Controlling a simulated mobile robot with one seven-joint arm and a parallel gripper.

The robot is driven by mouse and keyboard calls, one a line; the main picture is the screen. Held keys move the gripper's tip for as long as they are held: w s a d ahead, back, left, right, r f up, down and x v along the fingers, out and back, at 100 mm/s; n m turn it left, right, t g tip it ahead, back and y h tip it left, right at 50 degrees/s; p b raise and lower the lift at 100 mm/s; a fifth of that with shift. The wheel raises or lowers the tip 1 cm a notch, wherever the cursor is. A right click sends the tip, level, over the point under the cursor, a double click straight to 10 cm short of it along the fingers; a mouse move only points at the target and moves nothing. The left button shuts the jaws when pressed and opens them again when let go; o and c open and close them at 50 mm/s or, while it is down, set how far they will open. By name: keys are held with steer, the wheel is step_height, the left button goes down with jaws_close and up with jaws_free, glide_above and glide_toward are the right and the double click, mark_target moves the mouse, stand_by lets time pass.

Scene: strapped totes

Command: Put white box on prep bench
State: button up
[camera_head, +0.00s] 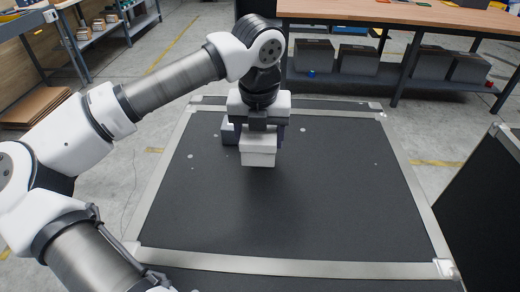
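The white box (258,155) is upright below my gripper (258,128), over the dark panel with a pale metal border (290,268). A dark finger of my gripper overlaps the top of the box's near side. The far finger is hidden, so I cannot tell whether the gripper is closed on the box. A soft shadow lies under the box; I cannot tell if it touches the panel. A wooden-topped bench (400,14) stands at the back right; no label shows whether it is the prep bench.
A blue-grey item (229,132) sits just left of and behind the white box. Grey bins (358,60) stand on the bench's lower shelf. Another dark panel (485,205) rises at the right. Shelving (100,30) stands at the back left. The panel's near part is clear.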

step_height(320, 180, down, 5)
steer(key=shift+r+p, duration=0.1)
steer(key=shift+p, duration=0.3)
steer(key=shift+f+b, duration=0.4)
steer(key=shift+b, duration=0.05)
steer(key=o, duration=1.3)
steer(key=shift+c, duration=0.2)
steer(key=shift+r, duration=0.1)
